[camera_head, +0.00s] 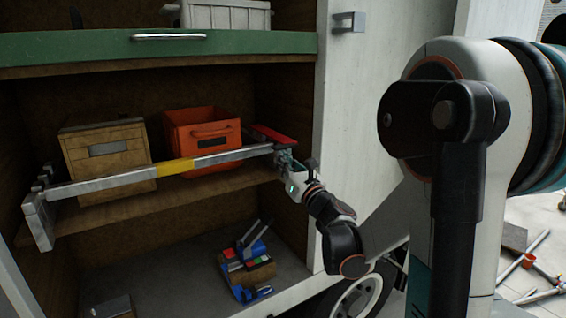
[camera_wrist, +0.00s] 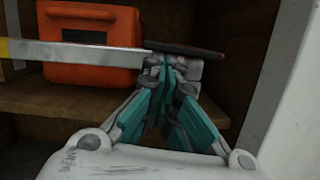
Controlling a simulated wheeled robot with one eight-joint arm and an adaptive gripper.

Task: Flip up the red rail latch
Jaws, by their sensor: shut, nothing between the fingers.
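The red rail latch (camera_head: 273,135) sits at the right end of a silver rail (camera_head: 110,182) that crosses the front of the shelf. In the wrist view the latch (camera_wrist: 186,48) shows as a dark, thin, nearly level lever with a red tip at its right. My gripper (camera_head: 284,160) is shut and empty at the rail's right end, just below the latch. In the wrist view my gripper's fingertips (camera_wrist: 166,72) come together under the latch. They look very near it, but I cannot tell whether they touch.
A white door panel (camera_head: 372,110) is close to the right of my gripper. Blue and red tools (camera_head: 247,262) lie on the lower level.

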